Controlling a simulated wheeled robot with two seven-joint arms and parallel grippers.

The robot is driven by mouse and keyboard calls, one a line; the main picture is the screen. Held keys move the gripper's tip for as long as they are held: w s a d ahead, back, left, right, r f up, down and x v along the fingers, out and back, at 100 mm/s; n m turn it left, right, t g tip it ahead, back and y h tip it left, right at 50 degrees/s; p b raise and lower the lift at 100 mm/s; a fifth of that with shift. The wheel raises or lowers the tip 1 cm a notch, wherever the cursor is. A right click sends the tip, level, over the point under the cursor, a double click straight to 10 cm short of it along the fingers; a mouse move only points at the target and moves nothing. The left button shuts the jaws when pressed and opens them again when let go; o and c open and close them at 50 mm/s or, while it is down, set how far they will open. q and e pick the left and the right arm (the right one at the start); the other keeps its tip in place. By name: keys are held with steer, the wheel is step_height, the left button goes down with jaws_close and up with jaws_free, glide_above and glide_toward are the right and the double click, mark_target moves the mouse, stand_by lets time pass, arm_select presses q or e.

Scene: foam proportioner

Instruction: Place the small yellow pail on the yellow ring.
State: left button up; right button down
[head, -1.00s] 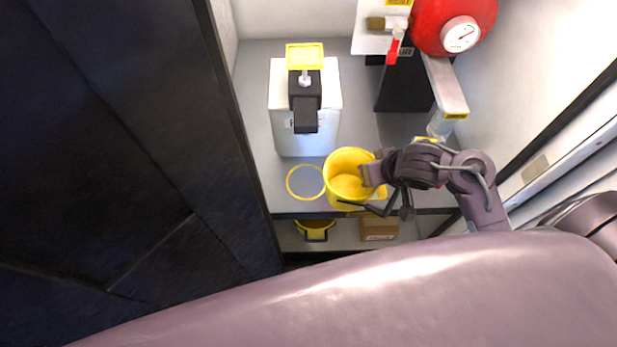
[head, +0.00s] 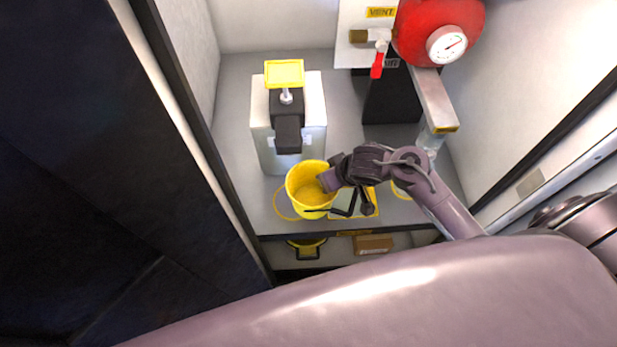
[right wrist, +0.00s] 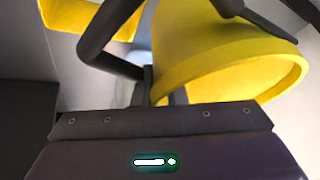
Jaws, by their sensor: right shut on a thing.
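My left gripper is not in view.
A white box (head: 262,128) with a black tap and yellow top stands behind the pail. A yellow-edged plate (head: 362,205) lies to its right, partly under my arm. A red tank (head: 420,25) is at the back right.

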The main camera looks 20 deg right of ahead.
mark_target(312, 170)
steer(key=w+a, duration=0.2)
steer(key=w, duration=0.1)
steer(key=w+a, duration=0.1)
steer(key=w, duration=0.1)
steer(key=shift+a+r, duration=0.1)
steer(key=shift+a, duration=0.2)
step_height(312, 170, down, 3)
steer(key=shift+r+b, duration=0.15)
steer(key=shift+b, duration=0.3)
step_height(312, 170, down, 4)
steer(key=shift+s+r+b, duration=0.1)
steer(key=shift+r+b, duration=0.1)
steer(key=shift+b, duration=0.1)
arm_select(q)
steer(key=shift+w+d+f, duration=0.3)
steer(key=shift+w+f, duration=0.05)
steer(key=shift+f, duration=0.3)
arm_select(e)
steer(key=shift+w+f, duration=0.2)
steer(key=shift+f, duration=0.25)
steer(key=c, duration=1.5)
jaws_free()
steer(key=shift+o, duration=0.2)
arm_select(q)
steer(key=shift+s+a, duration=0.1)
arm_select(e)
steer(key=shift+r, duration=0.1)
